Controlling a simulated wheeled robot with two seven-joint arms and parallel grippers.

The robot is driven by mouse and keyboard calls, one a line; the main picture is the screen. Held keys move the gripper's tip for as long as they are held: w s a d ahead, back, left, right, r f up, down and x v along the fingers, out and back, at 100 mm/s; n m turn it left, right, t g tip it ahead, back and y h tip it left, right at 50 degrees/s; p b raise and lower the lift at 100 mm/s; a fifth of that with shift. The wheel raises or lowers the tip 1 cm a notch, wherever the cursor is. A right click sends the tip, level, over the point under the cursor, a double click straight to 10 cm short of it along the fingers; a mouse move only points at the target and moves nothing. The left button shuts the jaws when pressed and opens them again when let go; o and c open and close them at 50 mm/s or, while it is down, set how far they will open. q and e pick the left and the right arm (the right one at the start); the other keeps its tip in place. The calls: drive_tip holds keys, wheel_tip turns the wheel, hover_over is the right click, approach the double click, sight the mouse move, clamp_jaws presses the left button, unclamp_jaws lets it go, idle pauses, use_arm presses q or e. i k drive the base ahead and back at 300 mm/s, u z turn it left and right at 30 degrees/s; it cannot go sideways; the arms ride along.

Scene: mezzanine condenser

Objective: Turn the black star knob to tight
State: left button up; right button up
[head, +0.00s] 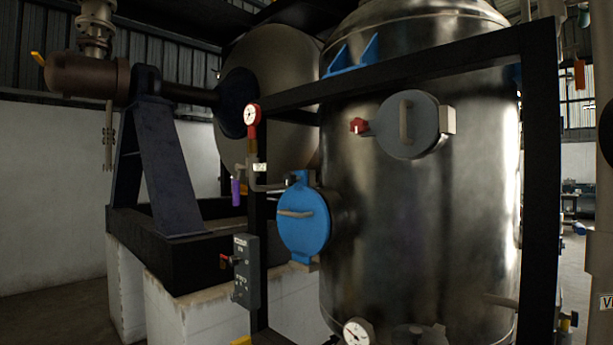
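A small dark knob (290,180) sits at the upper left edge of the round blue hatch (312,240) on the side of the steel vessel. It is too small to tell whether it is star-shaped or how tight it is. The blue hatch looks closed and has a grey bar handle (295,213) across its face. A red knob (358,125) sits at the left of a round grey hatch (400,140) higher on the vessel. Neither of my grippers is in view.
The steel vessel (440,235) stands behind a black frame (541,180). A red-bodied gauge (251,117) and a thin pipe are close left of the blue hatch. A grey switch box (246,270) is below left. Another gauge (357,332) is at the bottom.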

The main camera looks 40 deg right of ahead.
sight(290, 178)
drive_tip(key=z, duration=1.4)
